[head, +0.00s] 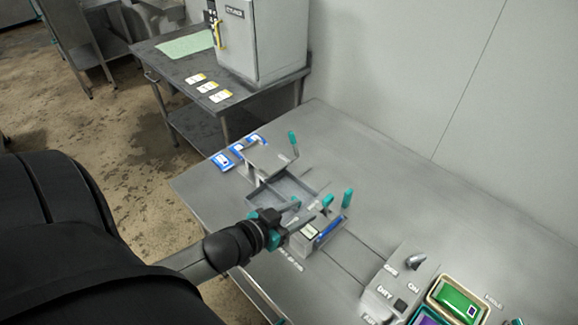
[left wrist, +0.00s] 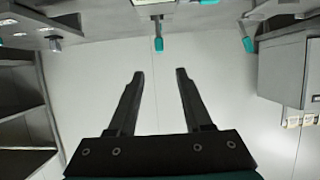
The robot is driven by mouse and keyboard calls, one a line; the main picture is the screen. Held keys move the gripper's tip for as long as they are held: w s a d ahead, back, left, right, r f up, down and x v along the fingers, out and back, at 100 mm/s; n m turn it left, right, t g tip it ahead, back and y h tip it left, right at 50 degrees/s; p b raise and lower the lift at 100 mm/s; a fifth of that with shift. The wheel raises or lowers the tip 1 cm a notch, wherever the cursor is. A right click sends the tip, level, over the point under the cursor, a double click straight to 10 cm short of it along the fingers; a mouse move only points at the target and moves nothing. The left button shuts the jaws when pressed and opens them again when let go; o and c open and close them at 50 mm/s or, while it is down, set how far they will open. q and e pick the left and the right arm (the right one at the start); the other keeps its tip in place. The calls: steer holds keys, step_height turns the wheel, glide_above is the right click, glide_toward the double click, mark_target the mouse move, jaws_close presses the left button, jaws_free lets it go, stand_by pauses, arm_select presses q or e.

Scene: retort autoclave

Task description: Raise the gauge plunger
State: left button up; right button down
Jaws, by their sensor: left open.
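A small gauge-like unit (head: 309,233) with a pale display and a blue strip stands on the metal table. A teal-tipped upright handle (head: 348,198) stands just behind it, and another teal piece (head: 327,201) shows close to my fingers; I cannot tell which is the plunger. My left gripper (head: 307,212) is in front of the unit, fingers open. In the left wrist view my left gripper (left wrist: 160,74) has nothing between its fingers. A teal handle (left wrist: 158,43) lies beyond the fingertips there, apart from them. My right gripper is not in view.
An open grey tray (head: 285,190) and a bracket with a teal handle (head: 292,140) stand behind my gripper. A control box (head: 402,280) and a green container (head: 458,300) are at front right. The table's right rear is clear.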

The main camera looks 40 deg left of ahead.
arm_select(q)
steer(key=shift+v, duration=1.55)
